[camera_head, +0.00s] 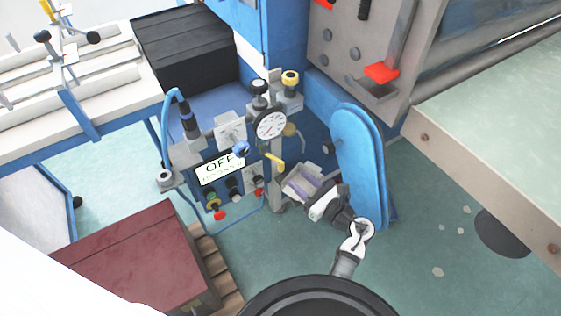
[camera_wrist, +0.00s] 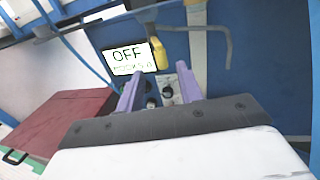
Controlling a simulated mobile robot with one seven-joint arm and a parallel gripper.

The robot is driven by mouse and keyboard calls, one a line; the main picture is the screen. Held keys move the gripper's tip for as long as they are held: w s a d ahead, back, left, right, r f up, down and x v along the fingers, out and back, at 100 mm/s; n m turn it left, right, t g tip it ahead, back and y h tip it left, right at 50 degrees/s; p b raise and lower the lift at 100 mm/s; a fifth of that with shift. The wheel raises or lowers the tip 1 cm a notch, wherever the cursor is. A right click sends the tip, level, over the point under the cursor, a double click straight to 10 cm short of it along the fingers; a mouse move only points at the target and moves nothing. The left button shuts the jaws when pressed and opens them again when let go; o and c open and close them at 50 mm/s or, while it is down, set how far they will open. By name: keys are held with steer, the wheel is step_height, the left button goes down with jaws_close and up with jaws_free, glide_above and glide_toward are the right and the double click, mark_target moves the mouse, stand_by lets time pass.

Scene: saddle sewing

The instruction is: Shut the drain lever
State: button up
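The drain lever is most likely the yellow handle (camera_head: 275,162) below the round gauge on the blue machine. In the wrist view the yellow handle (camera_wrist: 158,52) hangs down just beyond my fingertips, beside the display. My gripper (camera_head: 300,186) is to the lower right of the handle in the head view. In the wrist view my gripper (camera_wrist: 160,78) has its two purple fingers spread apart, with nothing held between them. The handle appears apart from the fingers. I cannot tell whether its valve is open or shut.
The display (camera_head: 221,168) reads OFF, with several knobs below it. A round gauge (camera_head: 271,124) sits above the handle. A bent grey pipe (camera_wrist: 226,45) is to its right. Blue rounded panels (camera_head: 357,160) stand close to my arm. A dark red box (camera_head: 135,260) is at lower left.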

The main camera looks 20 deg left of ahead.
mark_target(283, 166)
steer(key=p+x, duration=0.1)
steer(key=x, duration=0.8)
steer(key=shift+a+p, duration=0.1)
steer(key=shift+p, duration=0.25)
